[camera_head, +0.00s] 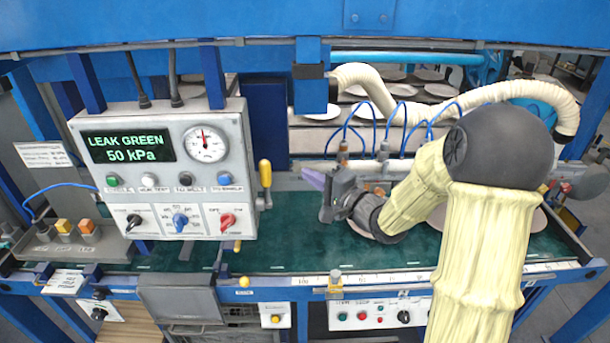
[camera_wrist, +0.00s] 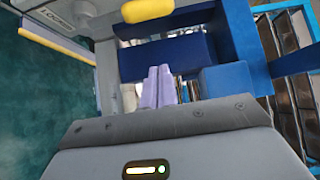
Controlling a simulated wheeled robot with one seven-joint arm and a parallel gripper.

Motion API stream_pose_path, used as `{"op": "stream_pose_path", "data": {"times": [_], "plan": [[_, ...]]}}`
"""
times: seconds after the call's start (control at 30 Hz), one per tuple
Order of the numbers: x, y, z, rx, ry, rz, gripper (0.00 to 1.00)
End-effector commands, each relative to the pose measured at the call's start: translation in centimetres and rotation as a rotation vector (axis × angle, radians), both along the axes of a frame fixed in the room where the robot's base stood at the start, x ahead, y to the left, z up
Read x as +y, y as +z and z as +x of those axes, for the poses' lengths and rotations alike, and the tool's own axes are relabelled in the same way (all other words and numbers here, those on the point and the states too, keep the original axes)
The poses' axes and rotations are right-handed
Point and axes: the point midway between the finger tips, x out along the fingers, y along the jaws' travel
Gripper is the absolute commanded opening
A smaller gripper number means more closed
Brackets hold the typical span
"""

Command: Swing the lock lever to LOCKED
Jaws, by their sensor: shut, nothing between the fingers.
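The lock lever (camera_head: 265,174) has a yellow grip and stands upright on the right side of the grey control box (camera_head: 165,172). A yellow grip also shows at the top edge of the wrist view (camera_wrist: 147,10), and its lower mounting is cut off. A label that seems to read LOCKED (camera_wrist: 58,17) is at the upper left of the wrist view. My gripper (camera_head: 313,178) is to the right of the lever, apart from it, with its pale purple fingers pointing left. The fingers are shut together and empty in the wrist view (camera_wrist: 160,88).
A blue post (camera_head: 265,120) stands behind the lever. Blue hoses (camera_head: 385,115) are behind my wrist. The green bed (camera_head: 300,250) is open below.

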Motion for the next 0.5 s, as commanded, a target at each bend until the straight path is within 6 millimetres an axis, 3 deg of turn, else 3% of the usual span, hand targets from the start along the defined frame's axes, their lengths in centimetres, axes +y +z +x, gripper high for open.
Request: {"op": "stream_pose_path", "data": {"times": [0.5], "plan": [[5.2, 0.3, 5.7, 0.001, 0.002, -0.001, 0.0]]}}
